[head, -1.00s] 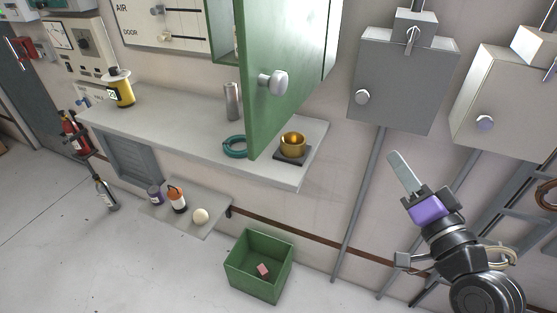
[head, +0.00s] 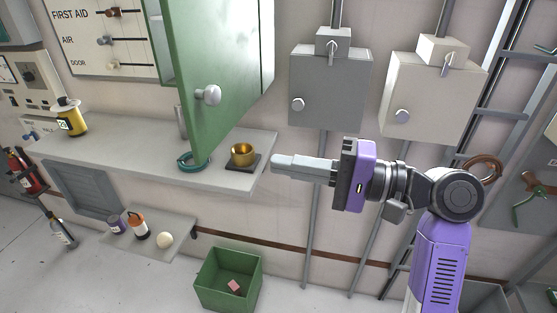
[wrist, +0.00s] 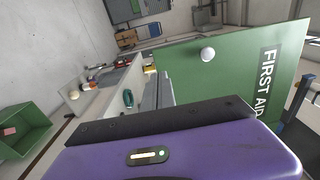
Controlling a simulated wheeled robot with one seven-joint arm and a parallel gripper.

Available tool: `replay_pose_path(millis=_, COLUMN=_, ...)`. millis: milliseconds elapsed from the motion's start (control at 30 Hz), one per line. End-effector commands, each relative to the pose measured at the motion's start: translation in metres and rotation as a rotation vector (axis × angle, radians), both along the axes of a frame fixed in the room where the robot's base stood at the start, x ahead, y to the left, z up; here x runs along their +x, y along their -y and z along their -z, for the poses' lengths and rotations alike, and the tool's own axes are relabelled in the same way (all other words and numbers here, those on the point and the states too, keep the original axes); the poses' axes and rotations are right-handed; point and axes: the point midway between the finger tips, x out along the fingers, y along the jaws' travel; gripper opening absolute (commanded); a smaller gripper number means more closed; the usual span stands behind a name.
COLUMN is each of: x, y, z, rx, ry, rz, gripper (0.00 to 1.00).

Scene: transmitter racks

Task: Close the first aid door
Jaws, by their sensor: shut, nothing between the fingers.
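The green first aid door (head: 232,75) stands swung open, out from its cabinet over the shelf, in the head view. It has a round white knob (head: 208,95). In the wrist view the door (wrist: 225,68) shows the words FIRST AID, with its knob (wrist: 208,54) near the upper edge. My gripper (head: 274,164) is shut and empty. It points left, to the right of the door and below the knob, beside the shelf's right end. I see no contact with the door. The cabinet's inside is mostly hidden behind the door.
The shelf (head: 120,155) holds a yellow canister (head: 70,117), a teal ring (head: 190,162) and a brass cup (head: 243,153). A grey box (head: 328,90) and a beige box (head: 425,95) hang right of the door. A green bin (head: 228,280) stands on the floor below.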

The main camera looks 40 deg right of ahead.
Motion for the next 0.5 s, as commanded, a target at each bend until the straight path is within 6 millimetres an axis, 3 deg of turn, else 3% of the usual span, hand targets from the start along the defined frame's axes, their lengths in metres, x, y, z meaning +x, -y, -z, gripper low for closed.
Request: replay_pose_path(millis=500, x=0.080, y=-0.054, z=-0.002, rx=-0.001, ry=0.001, rz=-0.001, gripper=0.00)
